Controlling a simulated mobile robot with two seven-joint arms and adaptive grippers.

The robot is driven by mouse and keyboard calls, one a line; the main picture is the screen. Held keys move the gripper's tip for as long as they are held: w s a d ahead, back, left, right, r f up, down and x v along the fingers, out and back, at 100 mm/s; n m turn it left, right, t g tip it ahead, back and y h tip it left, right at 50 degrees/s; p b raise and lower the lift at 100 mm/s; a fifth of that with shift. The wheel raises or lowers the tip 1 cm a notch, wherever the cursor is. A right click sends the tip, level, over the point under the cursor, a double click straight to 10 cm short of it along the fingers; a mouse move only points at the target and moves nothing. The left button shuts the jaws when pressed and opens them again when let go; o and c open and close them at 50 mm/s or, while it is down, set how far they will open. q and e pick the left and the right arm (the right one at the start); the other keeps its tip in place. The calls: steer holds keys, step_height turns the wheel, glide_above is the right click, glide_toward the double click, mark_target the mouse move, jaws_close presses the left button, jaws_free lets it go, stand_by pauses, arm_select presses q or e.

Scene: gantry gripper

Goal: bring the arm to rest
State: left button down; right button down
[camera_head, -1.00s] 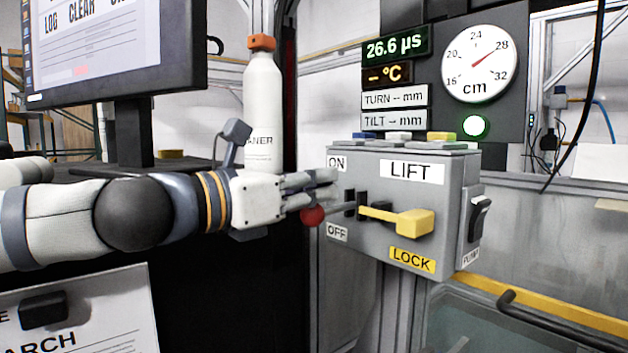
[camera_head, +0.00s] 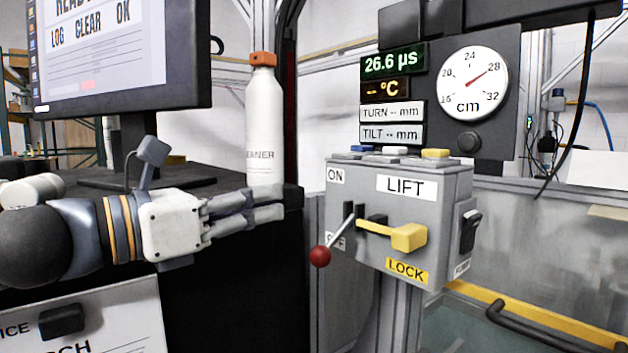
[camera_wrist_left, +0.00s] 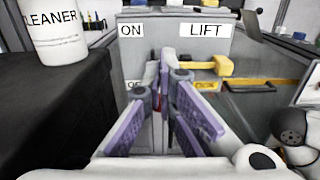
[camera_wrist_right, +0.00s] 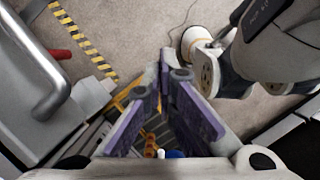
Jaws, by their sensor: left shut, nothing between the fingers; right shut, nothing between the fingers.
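My left gripper (camera_head: 278,204) is shut and empty in the head view, left of the grey LIFT box (camera_head: 345,255) and apart from it. Its purple-padded fingers also show in the left wrist view (camera_wrist_left: 168,75), pointing at the box. The box's lever, with a red ball (camera_head: 320,256), slants down over the OFF label. The yellow LOCK handle (camera_head: 405,237) sticks out to the right of the lever. My right gripper (camera_wrist_right: 165,78) is shut and empty in the right wrist view, over the floor area. It is not in the head view.
A white cleaner bottle (camera_head: 264,130) stands on the black cabinet (camera_head: 235,270) just behind the left fingers. A monitor (camera_head: 120,65) is at the upper left. A round gauge (camera_head: 472,84) and an unlit lamp (camera_head: 468,141) are above the box.

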arm_select(q)
steer(key=shift+f, duration=0.1)
stand_by(0.3)
steer(key=s+d+f+m+g+y, duration=0.2)
steer(key=d+f, duration=0.1)
steer(key=f, duration=0.7)
steer(key=s+d+f+m+g+y, duration=0.1)
steer(key=s+d+f+m+g, duration=0.1)
steer(key=f, duration=0.7)
steer(key=s+a+f+m+g+y+p, duration=0.1)
steer(key=s+f+m+g+y, duration=0.15)
steer(key=s+f, duration=0.6)
steer(key=s+a+f+m+g+y, duration=0.15)
steer(key=s+f+m, duration=0.3)
steer(key=f, duration=0.75)
steer(key=s+a+f+m+g+y, duration=0.35)
steer(key=s+a+f, duration=0.25)
steer(key=s+f, duration=0.45)
steer(key=s+a+f+m+g+y+p, duration=0.1)
steer(key=s+a+m+y, duration=0.3)
steer(key=s+a+m, duration=0.6)
steer(key=s+a, duration=0.5)
steer(key=s, duration=0.1)
steer(key=shift+f+p, duration=0.25)
steer(key=shift+p, duration=0.1)
arm_select(e)
steer(key=shift+t, duration=0.7)
steer(key=w+r, duration=0.3)
steer(key=shift+w+r, duration=0.2)
